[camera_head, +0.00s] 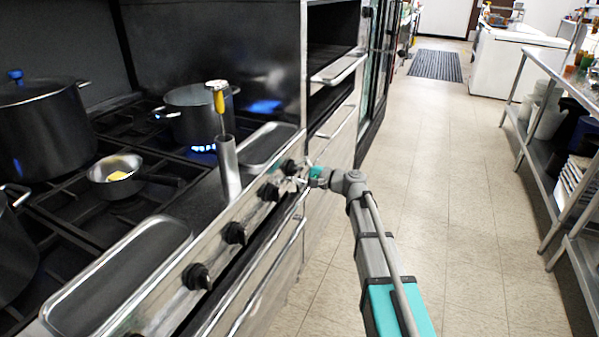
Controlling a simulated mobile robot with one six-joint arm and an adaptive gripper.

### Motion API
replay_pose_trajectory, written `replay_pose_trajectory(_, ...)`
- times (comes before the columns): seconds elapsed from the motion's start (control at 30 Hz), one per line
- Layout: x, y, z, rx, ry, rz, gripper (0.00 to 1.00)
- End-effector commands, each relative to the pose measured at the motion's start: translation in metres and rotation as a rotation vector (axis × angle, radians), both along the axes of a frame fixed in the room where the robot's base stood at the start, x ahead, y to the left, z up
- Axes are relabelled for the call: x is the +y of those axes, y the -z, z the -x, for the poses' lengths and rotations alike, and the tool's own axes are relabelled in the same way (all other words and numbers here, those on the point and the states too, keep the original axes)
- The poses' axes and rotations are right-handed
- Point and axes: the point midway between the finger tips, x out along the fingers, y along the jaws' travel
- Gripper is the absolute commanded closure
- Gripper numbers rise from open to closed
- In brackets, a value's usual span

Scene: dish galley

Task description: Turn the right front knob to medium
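A row of black knobs runs along the steel front panel of the stove (215,262). The nearest knob (197,277), the second knob (233,233) and the third knob (268,192) are uncovered or nearly so. The farthest knob (289,167), at the right end of the row, is right at my gripper (296,179). My gripper reaches the panel from the aisle side, its fingers beside or around that farthest knob. The fingers are small and overlap the panel, so I cannot tell whether they touch or grip it. The knob's pointer is too small to read.
A blue flame (203,149) burns under the far pot (190,112). A small pan (115,175), a large dark pot (45,130) and a steel cylinder holding a yellow-handled tool (219,100) stand on the stove. The aisle floor (445,200) is clear; a shelf rack (560,180) stands right.

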Motion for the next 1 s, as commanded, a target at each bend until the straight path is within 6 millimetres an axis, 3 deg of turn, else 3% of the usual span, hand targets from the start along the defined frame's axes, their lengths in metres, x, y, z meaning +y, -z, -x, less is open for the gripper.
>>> replay_pose_trajectory(0.67,-0.006,-0.001,-0.001,0.000,0.007,-0.003,0.00)
replay_pose_trajectory(1.0,-0.035,-0.001,0.011,0.000,0.008,-0.003,0.00)
